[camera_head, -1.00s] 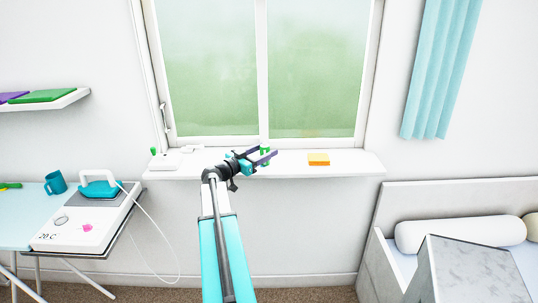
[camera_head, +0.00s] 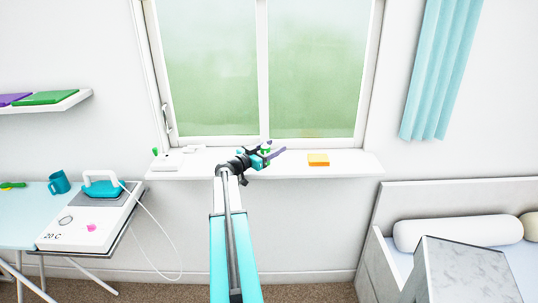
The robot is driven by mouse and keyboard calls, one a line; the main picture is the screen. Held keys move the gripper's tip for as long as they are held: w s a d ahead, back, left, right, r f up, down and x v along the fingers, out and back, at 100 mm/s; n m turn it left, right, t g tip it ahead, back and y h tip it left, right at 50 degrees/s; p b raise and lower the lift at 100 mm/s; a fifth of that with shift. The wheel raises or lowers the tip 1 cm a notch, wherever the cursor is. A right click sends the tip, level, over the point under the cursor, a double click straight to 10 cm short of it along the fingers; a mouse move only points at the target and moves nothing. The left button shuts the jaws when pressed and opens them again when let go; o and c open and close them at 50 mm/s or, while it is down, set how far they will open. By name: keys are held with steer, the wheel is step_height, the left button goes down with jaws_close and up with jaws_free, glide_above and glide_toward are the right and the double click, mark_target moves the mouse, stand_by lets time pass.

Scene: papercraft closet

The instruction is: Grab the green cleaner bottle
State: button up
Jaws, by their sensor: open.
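The green cleaner bottle (camera_head: 267,143) stands on the white windowsill and is mostly hidden behind my gripper. Only small green bits of it show at the top, close to the fingers. My gripper (camera_head: 275,151) is open, at the windowsill in front of the window, pointing to the right and away from me. I cannot tell whether the bottle is between the fingers or just behind them.
An orange sponge-like block (camera_head: 318,159) lies on the windowsill (camera_head: 350,166) to the right. A white object (camera_head: 166,161) lies at the sill's left end. A bed stands at the right.

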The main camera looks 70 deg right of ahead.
stand_by(0.4)
steer(key=c, duration=1.2)
steer(key=shift+r, duration=0.1)
steer(key=shift+r+b, duration=1.55)
steer(key=shift+r, duration=3.35)
